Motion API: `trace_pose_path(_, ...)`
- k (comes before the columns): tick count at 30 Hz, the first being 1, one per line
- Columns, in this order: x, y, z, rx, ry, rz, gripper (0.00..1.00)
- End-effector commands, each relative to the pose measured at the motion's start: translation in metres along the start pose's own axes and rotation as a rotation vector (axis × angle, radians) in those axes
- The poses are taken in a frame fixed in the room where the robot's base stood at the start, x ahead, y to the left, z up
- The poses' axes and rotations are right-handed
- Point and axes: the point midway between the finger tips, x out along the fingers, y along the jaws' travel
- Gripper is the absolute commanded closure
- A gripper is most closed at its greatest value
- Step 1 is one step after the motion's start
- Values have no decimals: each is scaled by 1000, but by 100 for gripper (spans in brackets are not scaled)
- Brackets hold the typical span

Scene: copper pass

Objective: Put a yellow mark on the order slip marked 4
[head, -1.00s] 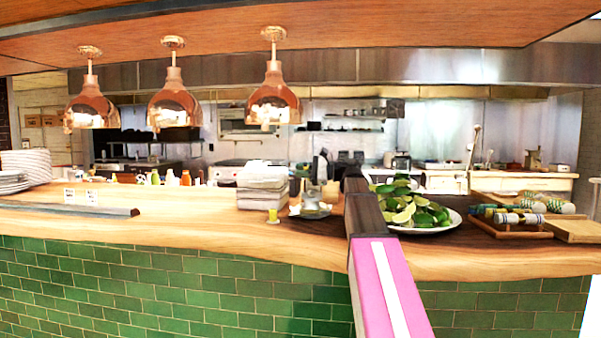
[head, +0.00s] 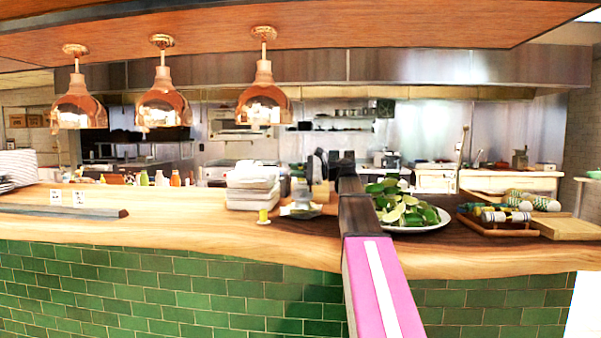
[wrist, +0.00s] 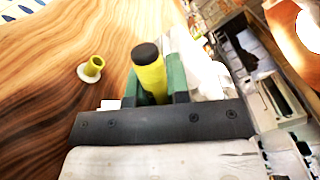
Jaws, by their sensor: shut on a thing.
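My gripper (wrist: 156,88) is shut on a yellow marker (wrist: 150,76) with a dark end, held between its green fingers in the wrist view. A small yellow cap-like piece on a round white base (wrist: 92,68) stands apart on the wooden counter, left of the gripper; it also shows in the head view (head: 263,217). Two small white slips (head: 55,196) (head: 79,198) with dark marks stand at the counter's left; their numbers are too small to read. In the head view my arm hides the gripper and marker.
A dark rail (head: 62,210) lies along the counter's left front. A white stack (head: 252,187) stands mid-counter. A plate of limes (head: 408,207) and a tray of rolled items (head: 497,226) are at the right. Copper lamps (head: 164,104) hang above. The left-centre counter is clear.

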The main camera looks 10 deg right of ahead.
Motion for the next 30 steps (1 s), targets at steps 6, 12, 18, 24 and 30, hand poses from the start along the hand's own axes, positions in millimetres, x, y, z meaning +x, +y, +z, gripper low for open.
trace_pose_path(6,17,0,0,0,-1,1,100)
trace_pose_path(12,20,0,0,0,0,-1,100)
trace_pose_path(18,20,0,1,0,0,0,100)
trace_pose_path(24,19,8,11,0,0,0,100)
trace_pose_path(30,19,18,25,-1,0,0,100)
